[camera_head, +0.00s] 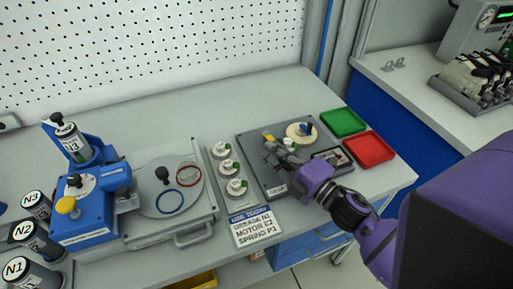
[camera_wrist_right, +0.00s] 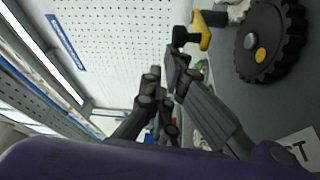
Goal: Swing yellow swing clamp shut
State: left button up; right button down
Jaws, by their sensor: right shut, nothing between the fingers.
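The yellow swing clamp (camera_head: 268,136) shows as a small yellow piece at the back left of the dark fixture plate (camera_head: 252,152) in the head view. In the right wrist view the yellow clamp (camera_wrist_right: 204,31) has a dark end and sits just past the fingertips. My right gripper (camera_head: 270,149) is shut and empty over the plate, its tips close to the clamp. It also shows in the right wrist view (camera_wrist_right: 163,70). I cannot tell whether the tips touch the clamp. The gripper hides part of the fixture. My left gripper is not in view.
A cream disc (camera_head: 299,134) with a blue knob stands on the plate. A green tray (camera_head: 343,123) and a red tray (camera_head: 370,149) lie right of it. Several round parts stand on a strip (camera_head: 214,165) to the left. A dark toothed wheel (camera_wrist_right: 270,42) shows in the wrist view.

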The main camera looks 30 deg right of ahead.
jog(key=d+n+y, duration=0.1)
jog(key=n+g+y, duration=0.1)
jog(key=y, duration=0.1)
jog(key=shift+s+d+f, duration=0.1)
jog(key=shift+s+d, duration=0.1)
jog(key=shift+d, duration=0.2)
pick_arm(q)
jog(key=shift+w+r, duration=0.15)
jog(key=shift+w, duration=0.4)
pick_arm(e)
jog(key=shift+s+d, duration=0.1)
jog(key=shift+d, duration=0.5)
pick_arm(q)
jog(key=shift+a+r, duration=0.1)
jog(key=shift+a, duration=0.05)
